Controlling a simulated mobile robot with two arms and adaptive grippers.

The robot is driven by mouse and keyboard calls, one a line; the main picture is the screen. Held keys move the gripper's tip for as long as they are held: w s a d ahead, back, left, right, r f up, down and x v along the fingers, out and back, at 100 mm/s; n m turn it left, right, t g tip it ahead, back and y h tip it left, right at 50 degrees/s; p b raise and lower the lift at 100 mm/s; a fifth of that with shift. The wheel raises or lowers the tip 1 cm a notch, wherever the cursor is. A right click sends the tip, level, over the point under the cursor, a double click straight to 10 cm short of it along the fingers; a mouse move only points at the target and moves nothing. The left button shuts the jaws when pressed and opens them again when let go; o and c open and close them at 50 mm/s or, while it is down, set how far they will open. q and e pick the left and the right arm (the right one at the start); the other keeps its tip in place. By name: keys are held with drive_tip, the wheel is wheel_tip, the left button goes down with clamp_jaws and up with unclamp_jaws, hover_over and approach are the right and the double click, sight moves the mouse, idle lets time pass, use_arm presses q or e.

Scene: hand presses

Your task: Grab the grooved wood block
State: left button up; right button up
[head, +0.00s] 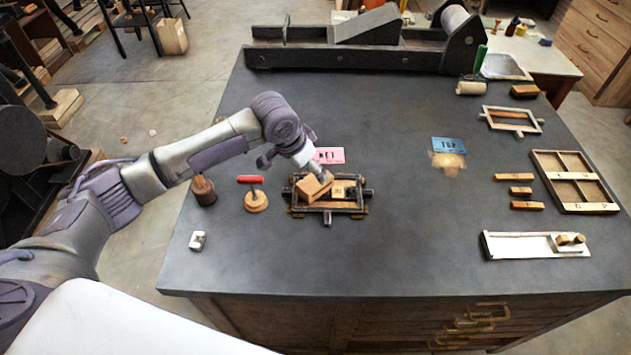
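In the head view a light wood block (311,188) with a dark line along its side, apparently the groove, sits tilted at the left part of a dark metal frame (295,209) on the table. My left gripper (325,178) reaches down from the upper left right at this block. Its fingertips are small and partly hidden against the block, so I cannot tell if they grip it. A smaller wood block (344,190) lies in the frame to the right of it. My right gripper is not in view.
A blue card (448,145), several wood bars (520,191) and a divided tray (596,208) are rightward. The table's middle right is clear.

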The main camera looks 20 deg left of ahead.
sight(315, 181)
use_arm(q)
drive_tip(key=shift+p+x, duration=0.45)
drive_tip(key=shift+x, duration=0.65)
wheel_tip(315, 181, down, 2)
drive_tip(key=shift+d+f+p, duration=0.15)
drive_tip(key=shift+d+p, duration=0.05)
drive_tip(key=shift+p, duration=0.4)
drive_tip(key=shift+x, duration=0.9)
drive_tip(key=shift+w+f, duration=0.1)
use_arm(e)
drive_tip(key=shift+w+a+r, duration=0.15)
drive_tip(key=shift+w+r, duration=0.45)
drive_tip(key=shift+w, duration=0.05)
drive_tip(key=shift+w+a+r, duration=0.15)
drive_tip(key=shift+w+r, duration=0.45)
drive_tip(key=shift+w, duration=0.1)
use_arm(q)
drive_tip(key=shift+f, duration=0.2)
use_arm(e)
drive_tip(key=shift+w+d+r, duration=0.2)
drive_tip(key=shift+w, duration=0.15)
